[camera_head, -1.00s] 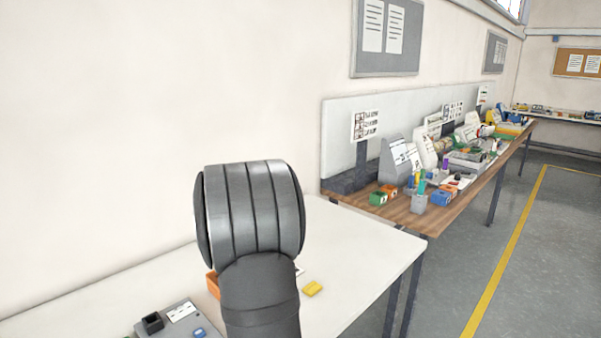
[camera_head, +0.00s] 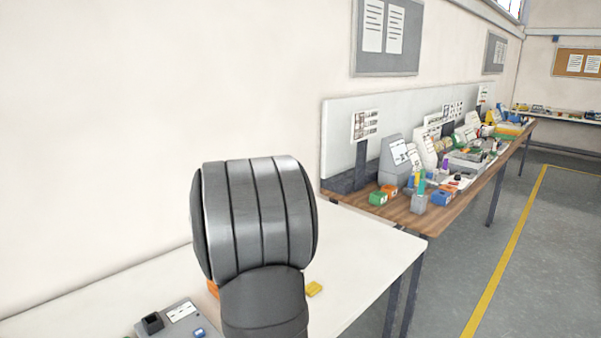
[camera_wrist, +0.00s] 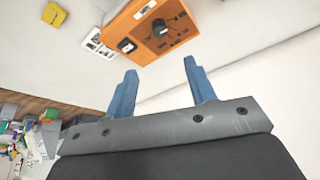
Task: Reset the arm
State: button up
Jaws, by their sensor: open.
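My gripper (camera_wrist: 157,84) shows in the wrist view with its two blue fingers spread apart and nothing between them. It is open and empty. An orange box (camera_wrist: 150,35) with a dark round part on its face lies beyond the fingertips, apart from them. In the head view my arm's grey links stand in front of the white table and hide most of the orange box (camera_head: 212,288). The gripper itself does not show in the head view.
The white table (camera_head: 370,262) holds a yellow block (camera_head: 314,289) and a grey fixture (camera_head: 178,318) at the front left. The yellow block also shows in the wrist view (camera_wrist: 54,14). A cluttered wooden bench (camera_head: 405,212) stands behind to the right. The table's right part is clear.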

jog(key=w+d+r+n+h, duration=0.3)
jog(key=d+r+n, duration=0.2)
jog(key=d+r, duration=0.45)
jog(key=s+a+f+m+y, duration=0.3)
jog(key=s+a+f+m, duration=0.15)
jog(key=a+f, duration=0.4)
jog(key=x, duration=1.7)
jog(key=shift+w+a+r, duration=0.2)
jog(key=shift+w+a, duration=0.15)
jog(key=shift+w, duration=0.05)
jog(key=shift+r+n+y, duration=0.15)
jog(key=shift+n+y, duration=0.15)
jog(key=shift+n, duration=0.15)
jog(key=shift+w+d+n+g+y, duration=0.1)
jog(key=shift+n+g+y, duration=0.35)
jog(key=shift+n, duration=1.1)
jog(key=shift+w+d+n+g+y, duration=0.1)
jog(key=shift+n+g+y, duration=0.35)
jog(key=shift+n, duration=1.1)
jog(key=n+g, duration=0.1)
jog(key=n, duration=0.2)
jog(key=n+g, duration=0.1)
jog(key=n, duration=0.2)
jog(key=shift+w+n+g+y, duration=0.1)
jog(key=shift+n+g+y, duration=0.2)
jog(key=shift+n, duration=0.1)
